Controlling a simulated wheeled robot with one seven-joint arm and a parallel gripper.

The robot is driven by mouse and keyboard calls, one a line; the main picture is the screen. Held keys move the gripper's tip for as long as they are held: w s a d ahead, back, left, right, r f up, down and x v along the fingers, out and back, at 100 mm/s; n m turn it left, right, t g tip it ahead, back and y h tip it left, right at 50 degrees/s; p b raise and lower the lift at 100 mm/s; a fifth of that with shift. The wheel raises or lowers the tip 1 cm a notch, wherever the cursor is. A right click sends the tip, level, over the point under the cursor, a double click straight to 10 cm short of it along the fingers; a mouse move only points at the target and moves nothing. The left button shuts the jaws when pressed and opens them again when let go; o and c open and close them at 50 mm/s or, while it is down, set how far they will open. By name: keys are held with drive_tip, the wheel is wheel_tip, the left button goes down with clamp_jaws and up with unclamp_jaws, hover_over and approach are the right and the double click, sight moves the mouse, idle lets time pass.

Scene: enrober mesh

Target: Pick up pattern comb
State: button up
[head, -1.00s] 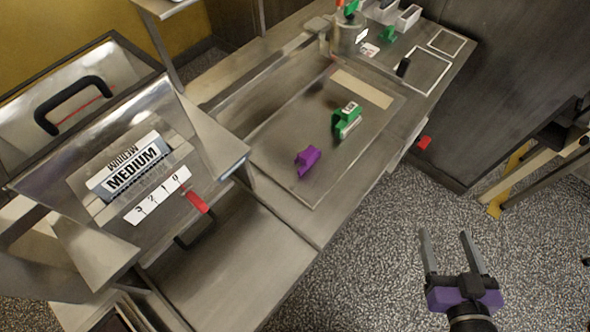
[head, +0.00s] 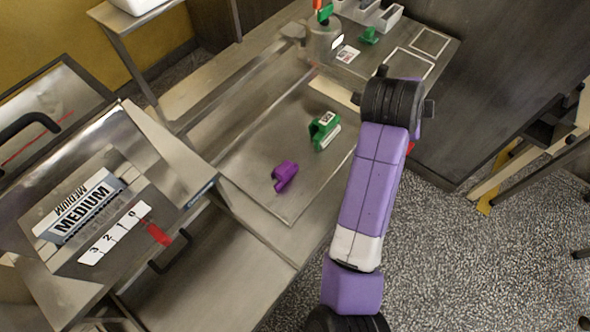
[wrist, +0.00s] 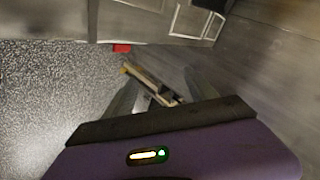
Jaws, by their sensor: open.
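No piece is clearly recognisable as the pattern comb. A green piece with a pale label (head: 324,130) and a purple piece (head: 285,175) lie apart on the steel tray (head: 290,210). Another green piece (head: 369,36) sits on the far counter. My gripper (wrist: 158,90) shows in the wrist view with its blurred fingers spread and nothing between them. In the head view my purple arm reaches up past the tray's right side, and the gripper itself cannot be made out there.
A dark cabinet wall (head: 490,95) rises at right. Speckled floor lies below.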

drive_tip(key=s+a+m+g+y, duration=0.3)
drive_tip(key=a+m+g+y, duration=0.1)
drive_tip(key=a, duration=1.1)
drive_tip(key=r+m+g+y, duration=0.1)
drive_tip(key=g+y, duration=0.2)
hover_over(284, 167)
drive_tip(key=shift+w+d, duration=0.1)
drive_tip(key=shift+d, duration=0.15)
drive_tip(key=shift+a+f+m, duration=0.15)
drive_tip(key=shift+f+m, duration=0.05)
drive_tip(key=shift+m, duration=0.1)
drive_tip(key=shift+a+f+p, duration=0.1)
drive_tip(key=shift+f+p, duration=1.15)
drive_tip(key=shift+f, duration=2.3)
clamp_jaws()
drive_tip(key=shift+r, duration=0.15)
wheel_tip(284, 167, up, 20)
drive_tip(key=b, duration=0.2)
drive_tip(key=shift+b, duration=0.3)
